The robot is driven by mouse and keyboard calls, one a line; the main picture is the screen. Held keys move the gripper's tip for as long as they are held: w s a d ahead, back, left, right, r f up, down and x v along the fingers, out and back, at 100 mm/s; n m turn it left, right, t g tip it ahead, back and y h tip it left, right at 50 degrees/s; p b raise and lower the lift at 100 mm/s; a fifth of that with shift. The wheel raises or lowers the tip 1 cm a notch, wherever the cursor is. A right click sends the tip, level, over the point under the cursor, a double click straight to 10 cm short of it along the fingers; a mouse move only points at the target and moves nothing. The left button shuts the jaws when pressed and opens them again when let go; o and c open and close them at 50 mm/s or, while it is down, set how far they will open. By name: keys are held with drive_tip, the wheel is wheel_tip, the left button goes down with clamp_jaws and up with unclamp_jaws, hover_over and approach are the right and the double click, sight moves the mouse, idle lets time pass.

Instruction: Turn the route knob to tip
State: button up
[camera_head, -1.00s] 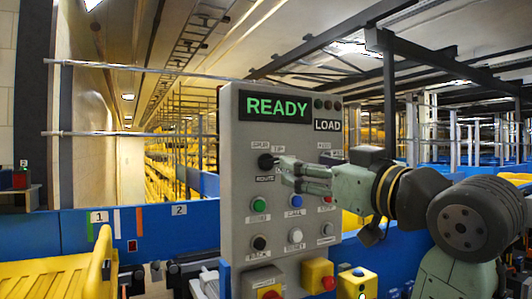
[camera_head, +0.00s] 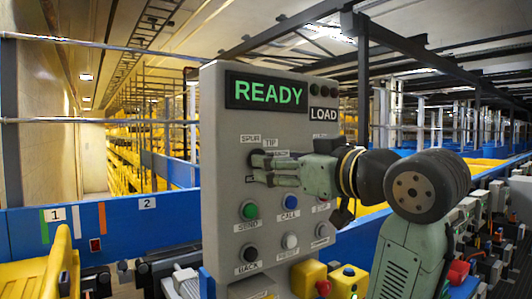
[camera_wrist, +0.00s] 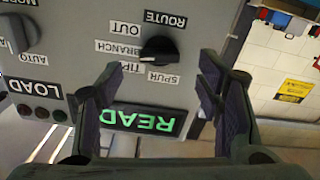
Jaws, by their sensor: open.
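The route knob (camera_wrist: 158,49) is a dark round selector with a raised grip, on the grey control panel (camera_head: 225,200). The wrist view shows it upside down, with labels ROUTE, SPUR, TIP, BRANCH and OUT around it. A small pale mark lies on its lower-left edge, toward the TIP and BRANCH labels; I cannot tell which one exactly. My gripper (camera_wrist: 160,68) is open, its two fingers apart on either side of the knob in that picture, with no contact visible. In the head view my gripper (camera_head: 255,171) is close to the panel and partly hides the knob.
A green READY display (camera_head: 267,94) and a LOAD label are above. Green (camera_head: 249,211), blue (camera_head: 291,202), black (camera_head: 250,241) and white (camera_head: 290,241) buttons sit below. Yellow boxes with red buttons (camera_head: 308,277) project from the panel's base. Another selector (camera_wrist: 18,34) shows beside the route knob.

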drive_tip(key=p+x, duration=0.1)
drive_tip(key=x, duration=0.4)
drive_tip(key=c, duration=1.2)
drive_tip(key=shift+o, duration=0.2)
